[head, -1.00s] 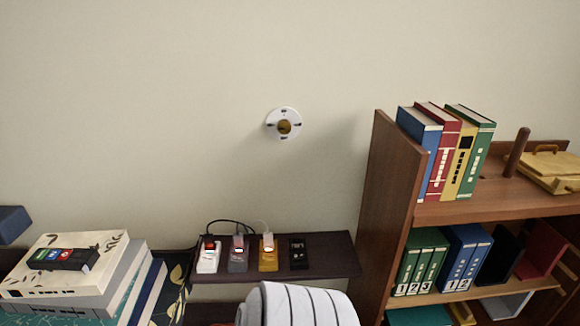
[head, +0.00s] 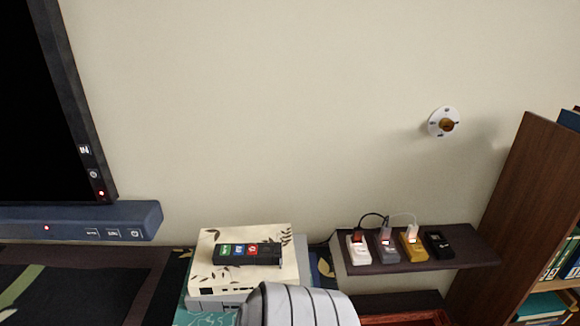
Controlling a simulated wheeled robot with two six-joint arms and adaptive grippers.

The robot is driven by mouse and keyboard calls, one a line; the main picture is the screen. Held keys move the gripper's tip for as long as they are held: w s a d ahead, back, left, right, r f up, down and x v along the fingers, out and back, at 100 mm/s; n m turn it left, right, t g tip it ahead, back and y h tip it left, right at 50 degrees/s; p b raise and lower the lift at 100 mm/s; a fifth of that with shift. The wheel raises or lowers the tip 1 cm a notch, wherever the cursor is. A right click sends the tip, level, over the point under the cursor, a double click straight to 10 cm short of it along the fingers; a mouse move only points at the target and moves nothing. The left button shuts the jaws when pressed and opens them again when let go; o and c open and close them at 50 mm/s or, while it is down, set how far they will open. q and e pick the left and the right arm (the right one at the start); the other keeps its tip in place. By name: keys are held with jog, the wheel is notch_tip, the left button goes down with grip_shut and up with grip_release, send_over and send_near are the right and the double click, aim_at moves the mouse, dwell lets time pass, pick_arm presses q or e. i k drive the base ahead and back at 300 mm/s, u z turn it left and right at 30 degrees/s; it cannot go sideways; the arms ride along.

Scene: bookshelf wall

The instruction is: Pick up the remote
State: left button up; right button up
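A black remote (head: 247,254) with green, blue and red buttons lies flat on top of a stack of books. The top book (head: 232,282) is cream with a dark leaf pattern. The remote and stack are left of centre in the lower part of the head view. Neither of my grippers shows in this view.
A dark wall shelf (head: 455,252) right of the stack holds several small charging devices with cables. A TV (head: 50,110) and blue soundbar (head: 80,222) stand at left. A wooden bookshelf (head: 515,190) is at right. A round white wall fitting (head: 436,115) is above the shelf.

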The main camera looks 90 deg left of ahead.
aim_at(265, 256)
jog(key=k, duration=1.3)
jog(key=u, duration=1.3)
